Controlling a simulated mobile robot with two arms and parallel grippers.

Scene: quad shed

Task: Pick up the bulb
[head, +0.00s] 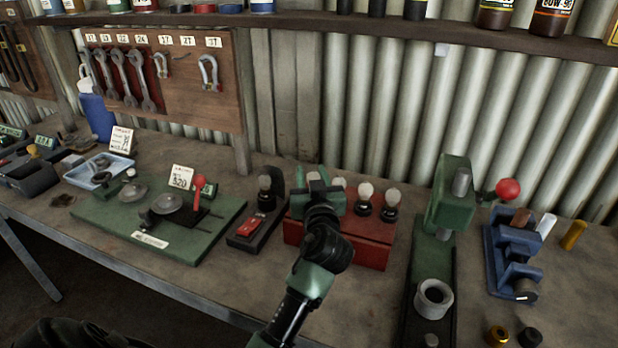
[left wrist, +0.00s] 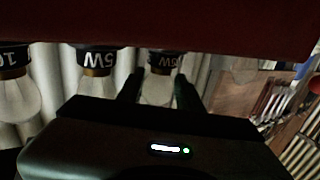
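Several white bulbs with black collars stand upright in a row on a red box (head: 370,243). My left gripper (head: 312,181) is over the left part of this box, partly hiding the leftmost bulb (head: 314,176). The left wrist view is upside down. There, my left gripper's dark fingers are apart, one on each side of a bulb (left wrist: 158,90) with a black labelled collar. I cannot tell whether they touch it. A bulb marked 5W (left wrist: 97,88) and one marked 10 (left wrist: 18,98) are to the left. My right gripper is not in view.
A green press (head: 449,200) stands close on the right. A green board (head: 110,222) lies further left. A corrugated wall is behind.

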